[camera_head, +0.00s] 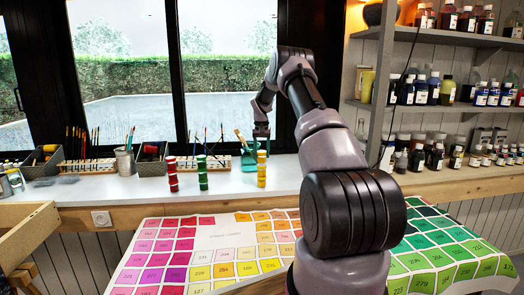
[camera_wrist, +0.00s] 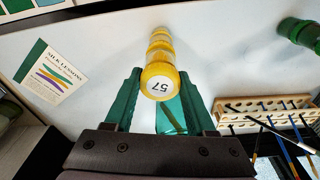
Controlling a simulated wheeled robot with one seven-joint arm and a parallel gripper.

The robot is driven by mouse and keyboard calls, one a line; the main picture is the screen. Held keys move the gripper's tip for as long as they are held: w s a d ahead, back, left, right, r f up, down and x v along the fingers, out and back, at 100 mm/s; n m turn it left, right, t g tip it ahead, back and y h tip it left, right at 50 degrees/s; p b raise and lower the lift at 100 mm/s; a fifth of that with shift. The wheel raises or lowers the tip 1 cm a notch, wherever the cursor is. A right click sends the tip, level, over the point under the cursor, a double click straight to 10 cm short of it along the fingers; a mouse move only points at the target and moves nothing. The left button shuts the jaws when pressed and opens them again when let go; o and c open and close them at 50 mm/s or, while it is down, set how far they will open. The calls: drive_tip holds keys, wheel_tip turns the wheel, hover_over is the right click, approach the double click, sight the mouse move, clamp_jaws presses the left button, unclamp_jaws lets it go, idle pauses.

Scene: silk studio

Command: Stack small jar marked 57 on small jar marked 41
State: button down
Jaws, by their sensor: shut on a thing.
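A small yellow jar marked 57 (camera_wrist: 158,82) sits between the green fingers of my gripper (camera_wrist: 157,88) in the wrist view, its numbered lid facing the camera. My gripper is shut on it. More yellow jars (camera_wrist: 160,43) show in line beyond it; I cannot tell whether jar 57 touches them. In the head view the yellow jars form an upright column (camera_head: 262,172) on the white counter, with my gripper (camera_head: 261,143) right above its top. No mark 41 can be read; the lower jars' lids are hidden.
A red jar stack (camera_head: 172,174) and a green jar stack (camera_head: 202,172) stand to the left on the counter (camera_head: 225,185). A teal glass with brushes (camera_head: 248,158) is close beside the yellow column. A wooden brush rack (camera_wrist: 262,105) and a printed card (camera_wrist: 50,75) lie nearby.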

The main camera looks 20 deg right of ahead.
sight(261, 152)
drive_tip(key=shift+f, duration=0.6)
idle(0.4)
drive_tip(key=shift+c, duration=0.8)
unclamp_jaws()
drive_tip(key=r, duration=0.7)
drive_tip(key=s+r, duration=0.1)
drive_tip(key=r, duration=0.3)
drive_tip(key=shift+s+a, duration=0.1)
drive_tip(key=shift+a, duration=0.25)
drive_tip(key=s+a+r+n+t, duration=0.1)
drive_tip(key=s+a+r, duration=0.5)
drive_tip(key=s+r, duration=0.45)
drive_tip(key=s+a+r+t, duration=0.2)
drive_tip(key=s+a+r, duration=0.5)
drive_tip(key=s+r, duration=0.3)
drive_tip(key=s+a+t+y, duration=0.1)
drive_tip(key=s+a, duration=0.3)
drive_tip(key=s, duration=0.9)
drive_tip(key=s+a+t+y, duration=0.1)
drive_tip(key=s+a, duration=0.3)
drive_tip(key=s, duration=1)
drive_tip(key=shift+s+f+t+y, duration=0.15)
drive_tip(key=shift+s+t+y, duration=0.15)
drive_tip(key=shift+t, duration=0.2)
